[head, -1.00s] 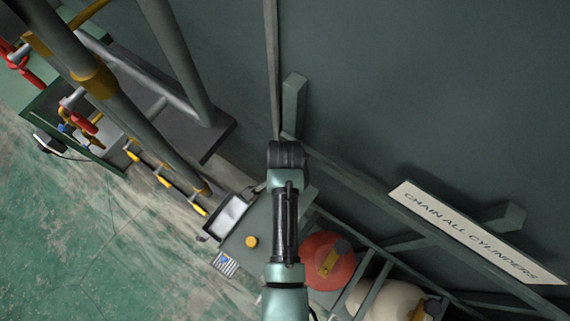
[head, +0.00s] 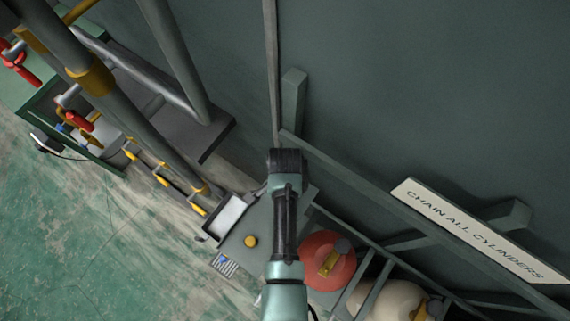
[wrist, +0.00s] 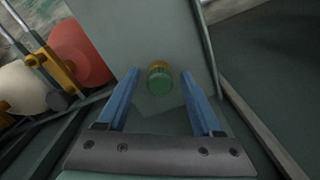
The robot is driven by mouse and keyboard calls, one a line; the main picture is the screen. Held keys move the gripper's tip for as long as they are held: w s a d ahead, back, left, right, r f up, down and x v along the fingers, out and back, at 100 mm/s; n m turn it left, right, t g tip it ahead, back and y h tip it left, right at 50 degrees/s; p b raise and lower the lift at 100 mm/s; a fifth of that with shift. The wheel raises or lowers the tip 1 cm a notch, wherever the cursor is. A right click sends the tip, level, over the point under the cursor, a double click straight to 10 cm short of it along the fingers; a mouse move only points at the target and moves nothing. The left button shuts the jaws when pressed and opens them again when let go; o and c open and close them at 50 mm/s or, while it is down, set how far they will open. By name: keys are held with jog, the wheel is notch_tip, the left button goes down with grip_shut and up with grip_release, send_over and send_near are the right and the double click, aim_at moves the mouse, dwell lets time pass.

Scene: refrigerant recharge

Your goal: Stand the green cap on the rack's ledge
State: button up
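The green cap (wrist: 159,80) shows in the wrist view as a small round green piece with a yellowish upper edge. It appears against a grey-green plate (wrist: 110,20). My gripper (wrist: 160,72) is open, with a blue finger on either side of the cap and a visible gap at each side. I cannot tell how far the cap is in depth from the fingertips. In the head view my arm hides the fingers, and I cannot make out the green cap there. I cannot tell which surface is the rack's ledge.
A sign (head: 478,230) is on the rack. Pipes fill the upper left.

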notch_tip(320, 180, up, 12)
jog(key=p, duration=0.2)
jog(key=shift+r+p, duration=0.15)
jog(key=shift+p, duration=0.2)
dwell(0.6)
